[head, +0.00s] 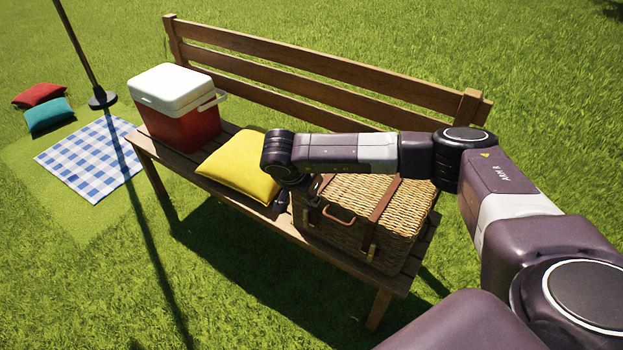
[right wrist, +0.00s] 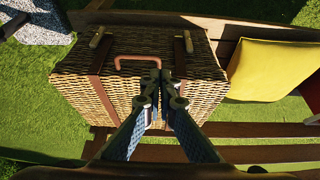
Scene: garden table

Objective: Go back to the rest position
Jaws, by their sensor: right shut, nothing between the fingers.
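My right arm reaches across the bench from the right in the head view. Its gripper (head: 284,198) points down between the yellow cushion and the wicker basket (head: 385,215), partly hidden by the wrist. In the right wrist view my right gripper (right wrist: 161,78) is shut and empty, its fingertips in front of the basket (right wrist: 70,72) near its reddish-brown handle (right wrist: 138,58). I cannot tell whether the fingertips touch the basket. The basket is closed, with brown straps. My left gripper is not in view.
The wooden bench (head: 300,80) also holds a yellow cushion (head: 240,167) and a red cooler with a white lid (head: 178,105). On the grass at left lie a blue checked blanket (head: 92,158), red (head: 40,94) and teal (head: 48,115) cushions and a pole base (head: 102,98).

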